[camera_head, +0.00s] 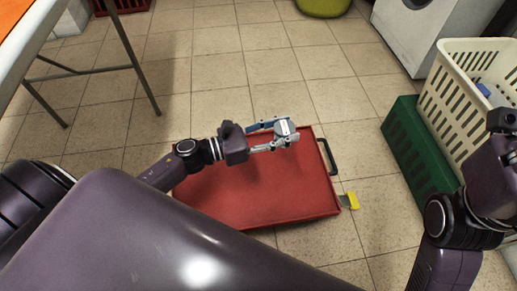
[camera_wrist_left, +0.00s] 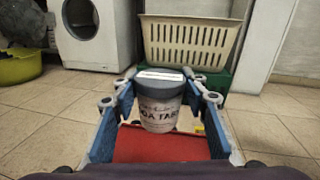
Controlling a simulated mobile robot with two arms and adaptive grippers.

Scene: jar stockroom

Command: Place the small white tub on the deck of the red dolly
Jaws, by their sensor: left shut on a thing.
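The small white tub (camera_wrist_left: 158,112) has a grey lid and dark lettering. In the head view the tub (camera_head: 284,128) is at the tips of my left gripper (camera_head: 274,136), over the far right part of the red dolly (camera_head: 250,190). My left gripper is shut on the tub, with a finger on either side in the left wrist view. The dolly's deck is flat, red and otherwise bare, and part of it is hidden by my body and arm. Its red deck also shows below the tub in the wrist view (camera_wrist_left: 150,148). My right gripper is not visible.
A dark green box (camera_head: 408,140) stands right of the dolly, with a cream slotted basket (camera_head: 455,105) above it. A black handle (camera_head: 328,156) and a yellow part (camera_head: 352,201) are at the dolly's right side. A table (camera_head: 80,70) is at left; tiled floor is clear behind.

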